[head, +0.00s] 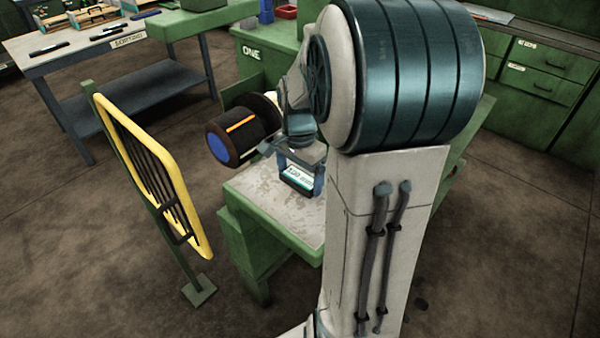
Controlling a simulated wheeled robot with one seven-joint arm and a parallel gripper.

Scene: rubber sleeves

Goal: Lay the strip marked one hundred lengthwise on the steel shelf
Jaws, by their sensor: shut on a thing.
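My gripper (300,181) is shut on a small dark strip (296,187) with a white and teal label, its blue fingers at either end of what shows. The label carries a number that is too small to read surely. The strip is over the pale, worn top of a green bench (268,212); I cannot tell whether it touches it. My arm hides the bench's right part. No surface is clearly marked as the steel shelf; a blue-grey lower shelf (125,90) shows under the table at the left.
Several dark strips (105,34) lie on the grey left table (75,50). A yellow-framed rack (155,170) stands left of the bench. A dark roller with a blue end (222,148) is just behind my gripper. A green cabinet marked ONE (262,60) stands behind. Floor is clear in front.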

